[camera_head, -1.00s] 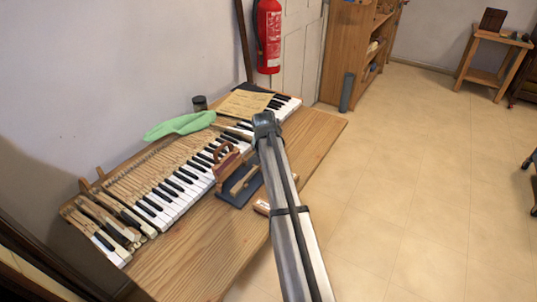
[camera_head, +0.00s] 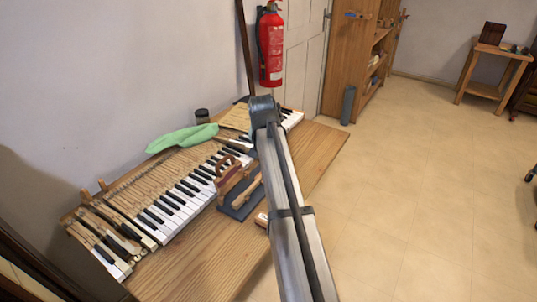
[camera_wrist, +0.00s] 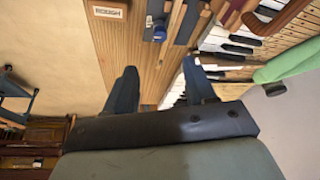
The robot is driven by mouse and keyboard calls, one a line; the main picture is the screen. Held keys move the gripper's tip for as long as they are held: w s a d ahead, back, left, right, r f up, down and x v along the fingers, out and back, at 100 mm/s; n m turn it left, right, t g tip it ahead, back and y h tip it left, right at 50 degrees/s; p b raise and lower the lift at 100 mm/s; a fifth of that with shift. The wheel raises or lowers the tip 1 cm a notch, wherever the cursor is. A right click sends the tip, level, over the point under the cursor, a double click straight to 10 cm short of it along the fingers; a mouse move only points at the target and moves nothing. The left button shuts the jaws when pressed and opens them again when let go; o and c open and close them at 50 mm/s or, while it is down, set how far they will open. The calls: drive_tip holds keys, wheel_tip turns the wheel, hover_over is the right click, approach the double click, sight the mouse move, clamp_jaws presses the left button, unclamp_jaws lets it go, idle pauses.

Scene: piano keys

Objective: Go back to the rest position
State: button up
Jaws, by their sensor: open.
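My gripper (camera_wrist: 158,85) shows in the wrist view with two dark fingers apart and nothing between them. It is open above the wooden bench and keys. In the head view my arm reaches up from the bottom over the bench's right part, and the fingers are hidden there. The piano keyboard (camera_head: 185,200) lies on the wooden bench (camera_head: 205,255), with white and black keys in a diagonal row. In the wrist view the keys (camera_wrist: 225,40) are upper right of the fingers. I see no marker for a rest position.
A green cloth (camera_head: 183,138), a dark jar (camera_head: 202,116) and loose keys (camera_head: 105,235) are on the bench. A red extinguisher (camera_head: 271,45) hangs on the wall.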

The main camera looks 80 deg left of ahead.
drive_tip(key=shift+d+r, duration=0.1)
drive_tip(key=shift+r, duration=0.15)
idle(0.4)
